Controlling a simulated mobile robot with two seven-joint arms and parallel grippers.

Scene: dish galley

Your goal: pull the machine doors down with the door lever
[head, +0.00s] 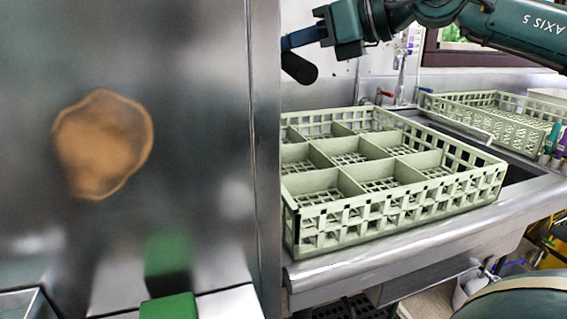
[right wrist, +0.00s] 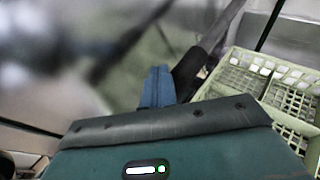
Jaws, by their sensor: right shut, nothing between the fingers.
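The machine's large metal panel (head: 200,110) fills the left of the head view; I cannot tell whether it is a door or how far down it is. The black grip of the door lever (head: 298,68) sticks out past the panel's right edge. In the right wrist view the lever (right wrist: 188,70) shows as a dark grip on a grey bar. My right gripper (head: 303,38) is shut and empty, its blue fingers (right wrist: 157,87) right beside the grip. I cannot tell whether they touch it. My left gripper is not in view.
A pale green divided dish rack (head: 395,205) stands on the metal counter (head: 430,240) right of the machine, below my right arm. Another rack (head: 500,115) stands farther back. A green block (head: 168,306) sits at the bottom left. A brownish patch (head: 103,145) shows on the panel.

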